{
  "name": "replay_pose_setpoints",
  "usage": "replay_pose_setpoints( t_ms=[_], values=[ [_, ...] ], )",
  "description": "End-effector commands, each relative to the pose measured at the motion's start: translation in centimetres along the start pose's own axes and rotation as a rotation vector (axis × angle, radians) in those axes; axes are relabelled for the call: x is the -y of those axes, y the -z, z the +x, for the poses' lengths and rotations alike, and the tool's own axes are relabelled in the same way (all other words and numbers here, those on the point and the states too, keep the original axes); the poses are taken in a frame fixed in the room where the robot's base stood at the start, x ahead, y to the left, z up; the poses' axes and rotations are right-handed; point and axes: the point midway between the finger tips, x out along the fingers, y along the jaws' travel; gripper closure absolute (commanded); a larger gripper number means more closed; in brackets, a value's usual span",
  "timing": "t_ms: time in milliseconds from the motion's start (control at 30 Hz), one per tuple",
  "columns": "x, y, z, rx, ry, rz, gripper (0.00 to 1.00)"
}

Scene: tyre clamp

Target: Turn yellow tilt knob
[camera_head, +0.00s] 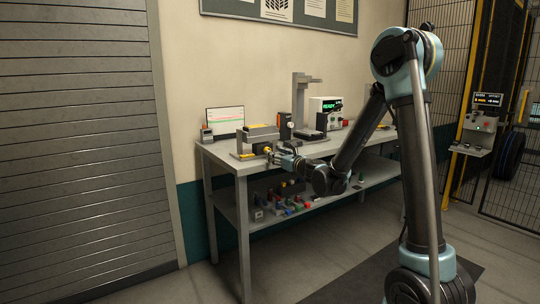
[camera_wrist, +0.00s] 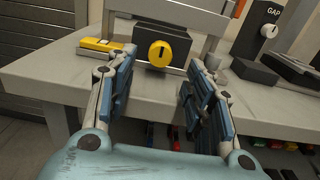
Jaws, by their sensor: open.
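The yellow tilt knob (camera_wrist: 161,54) is a round yellow dial with a dark slot that looks near vertical. It sits on the front of a dark block (camera_wrist: 172,37) under a grey frame near the table's front edge. In the head view the knob (camera_head: 267,150) is small beside my gripper (camera_head: 273,157). In the wrist view my gripper (camera_wrist: 160,92) is open, with blue-padded fingers on both sides of the view. The knob shows between the fingers, ahead of their tips. I cannot tell the exact distance, and nothing is seen between the pads.
The grey workbench (camera_head: 222,152) carries a monitor (camera_head: 225,121), a grey stand (camera_head: 302,105) and a box with a green display (camera_head: 326,106). A yellow block (camera_wrist: 100,46) lies left of the knob. A dial unit marked GAP (camera_wrist: 264,35) stands right. Coloured parts lie on the lower shelf.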

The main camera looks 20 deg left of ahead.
Motion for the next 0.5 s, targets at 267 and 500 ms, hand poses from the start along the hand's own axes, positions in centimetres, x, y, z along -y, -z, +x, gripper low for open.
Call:
replay_pose_setpoints(
  t_ms=[267,500],
  values=[
    [0.0,0.0,4.5,0.000,0.000,0.000,0.52],
    [0.0,0.0,6.1,0.000,0.000,0.000,0.52]
  ],
)
